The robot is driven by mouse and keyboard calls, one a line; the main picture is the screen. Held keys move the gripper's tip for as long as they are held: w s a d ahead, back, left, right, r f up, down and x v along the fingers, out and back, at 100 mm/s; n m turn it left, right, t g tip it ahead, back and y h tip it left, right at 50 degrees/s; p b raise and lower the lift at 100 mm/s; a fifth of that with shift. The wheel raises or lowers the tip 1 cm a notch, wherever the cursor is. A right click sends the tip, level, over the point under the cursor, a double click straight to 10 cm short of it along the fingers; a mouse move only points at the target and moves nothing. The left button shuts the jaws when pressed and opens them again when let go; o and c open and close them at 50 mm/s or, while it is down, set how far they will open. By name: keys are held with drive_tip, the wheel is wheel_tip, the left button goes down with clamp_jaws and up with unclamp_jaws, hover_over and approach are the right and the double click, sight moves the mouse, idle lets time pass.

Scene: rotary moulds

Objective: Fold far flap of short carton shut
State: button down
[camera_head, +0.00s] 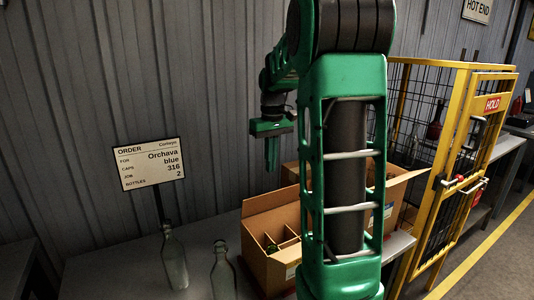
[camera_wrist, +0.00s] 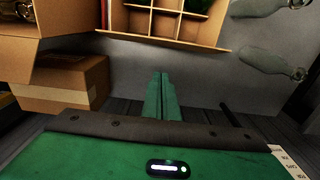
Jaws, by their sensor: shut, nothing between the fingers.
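An open cardboard carton (camera_head: 290,270) with dividers and a green bottle inside stands on the table, partly behind my arm. Its divided cells (camera_wrist: 166,20) show at the top of the wrist view, with a narrow cardboard edge (camera_wrist: 170,39) on the side towards my fingers. A second open carton (camera_head: 399,190) stands to the right with a raised flap. It seems to be the carton (camera_wrist: 50,20) at upper left in the wrist view. I cannot tell which is the short one. My gripper (camera_head: 272,168) is shut and empty, pointing down beyond the divided carton; its fingers (camera_wrist: 160,96) appear apart from it.
Two clear bottles (camera_head: 174,262) (camera_head: 222,272) stand left of the carton. An order sign (camera_head: 152,163) stands behind them by the wall. A closed box (camera_wrist: 68,84) lies below the second carton in the wrist view. A yellow cage (camera_head: 440,170) is at right.

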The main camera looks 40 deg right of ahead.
sight(277, 200)
drive_tip(key=shift+s+a+f, duration=0.25)
drive_tip(key=shift+s+f, duration=0.7)
drive_tip(key=shift+f, duration=0.1)
drive_tip(key=shift+s+a+f, duration=0.25)
drive_tip(key=shift+s+f, duration=0.7)
drive_tip(key=shift+f, duration=0.05)
drive_tip(key=shift+s, duration=0.1)
